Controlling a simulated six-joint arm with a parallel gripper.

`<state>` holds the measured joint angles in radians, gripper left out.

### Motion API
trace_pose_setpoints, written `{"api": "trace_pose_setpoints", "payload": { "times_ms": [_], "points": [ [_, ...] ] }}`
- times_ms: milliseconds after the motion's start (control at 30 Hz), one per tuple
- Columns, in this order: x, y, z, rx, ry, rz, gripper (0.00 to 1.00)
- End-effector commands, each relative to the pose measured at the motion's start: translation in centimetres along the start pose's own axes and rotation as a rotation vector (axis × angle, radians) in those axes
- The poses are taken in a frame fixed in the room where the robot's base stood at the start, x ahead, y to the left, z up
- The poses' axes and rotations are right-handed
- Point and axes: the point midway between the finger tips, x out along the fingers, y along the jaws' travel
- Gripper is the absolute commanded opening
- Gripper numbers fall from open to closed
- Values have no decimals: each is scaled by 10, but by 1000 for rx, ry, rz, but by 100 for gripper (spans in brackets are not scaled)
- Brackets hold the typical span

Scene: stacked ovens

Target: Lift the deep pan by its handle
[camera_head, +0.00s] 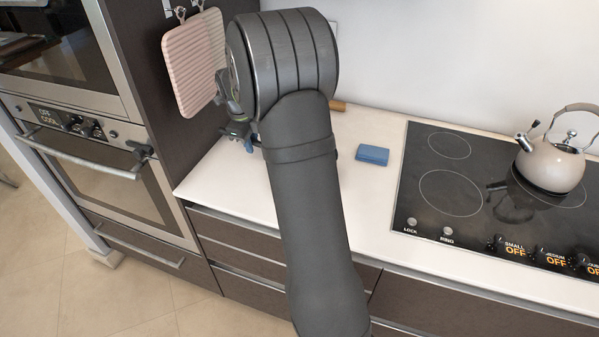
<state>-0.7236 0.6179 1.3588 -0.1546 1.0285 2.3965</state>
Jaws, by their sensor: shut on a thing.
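I cannot make out the deep pan or its handle anywhere in the head view. My gripper (238,130) shows only in part, at the left of my dark arm, above the back left of the white counter. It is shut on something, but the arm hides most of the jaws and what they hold. A small blue piece shows just below the gripper, and I cannot tell what it belongs to.
Pink ribbed pads (194,62) hang from hooks on the dark cabinet side, close left of my gripper. A blue sponge (372,154) lies on the counter (372,190). A beige kettle (550,168) stands on the black cooktop (420,205). Stacked ovens (80,150) are at left.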

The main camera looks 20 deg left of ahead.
Motion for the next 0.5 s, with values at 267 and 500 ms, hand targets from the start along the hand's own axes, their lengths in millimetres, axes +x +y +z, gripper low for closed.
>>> {"api": "trace_pose_setpoints", "payload": {
  "times_ms": [267,500],
  "points": [
    [-2,-1,0,-1,-1,-3,0],
    [-16,-4,0,0,-2,-4,0]
  ]
}}
